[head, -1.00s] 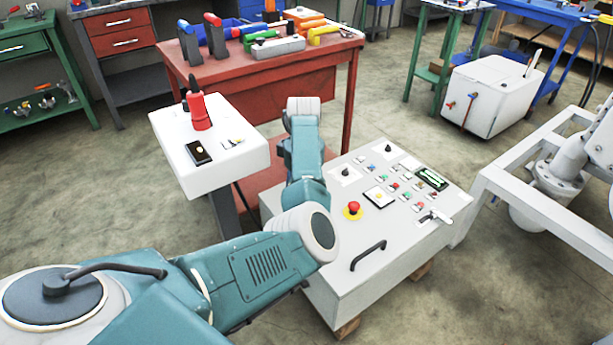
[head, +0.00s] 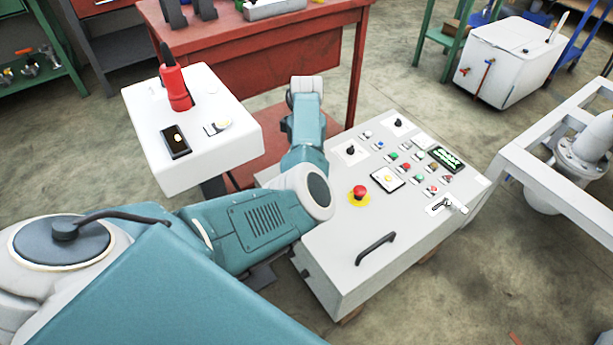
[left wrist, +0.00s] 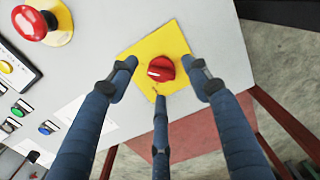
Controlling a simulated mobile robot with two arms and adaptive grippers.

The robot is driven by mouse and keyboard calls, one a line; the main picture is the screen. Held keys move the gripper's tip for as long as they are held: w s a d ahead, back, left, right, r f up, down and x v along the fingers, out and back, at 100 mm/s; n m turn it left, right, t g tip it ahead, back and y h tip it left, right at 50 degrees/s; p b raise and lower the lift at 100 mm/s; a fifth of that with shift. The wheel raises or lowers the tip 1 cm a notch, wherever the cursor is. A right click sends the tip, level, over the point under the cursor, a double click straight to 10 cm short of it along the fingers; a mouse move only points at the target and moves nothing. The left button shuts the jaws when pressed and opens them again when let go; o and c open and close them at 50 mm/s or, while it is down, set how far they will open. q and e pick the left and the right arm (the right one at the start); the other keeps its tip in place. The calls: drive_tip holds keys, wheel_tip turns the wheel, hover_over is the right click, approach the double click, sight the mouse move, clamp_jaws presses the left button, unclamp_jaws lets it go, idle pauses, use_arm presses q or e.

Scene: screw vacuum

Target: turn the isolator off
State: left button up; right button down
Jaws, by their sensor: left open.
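In the left wrist view the isolator, a red rotary knob (left wrist: 161,69) on a yellow square plate (left wrist: 172,42), is on the grey control panel. My left gripper (left wrist: 160,77) is open, with its three dark blue fingers spread around the knob: one at each side, one below it. I cannot tell whether any finger touches it. In the head view my left arm covers the isolator and the gripper. The panel's top (head: 330,240) shows beside the arm. My right gripper is in neither view.
A red emergency stop (head: 359,191) sits on the panel near my arm, and also shows in the wrist view (left wrist: 30,22). A black bar handle (head: 375,248) and a silver lever (head: 447,204) stand up from the panel. A white pedestal (head: 215,140) stands left of my arm.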

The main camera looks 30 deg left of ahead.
use_arm(q)
drive_tip(key=shift+f, duration=1.25)
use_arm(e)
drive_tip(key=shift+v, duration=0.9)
use_arm(q)
drive_tip(key=c, duration=1.1)
drive_tip(key=shift+c, duration=0.2)
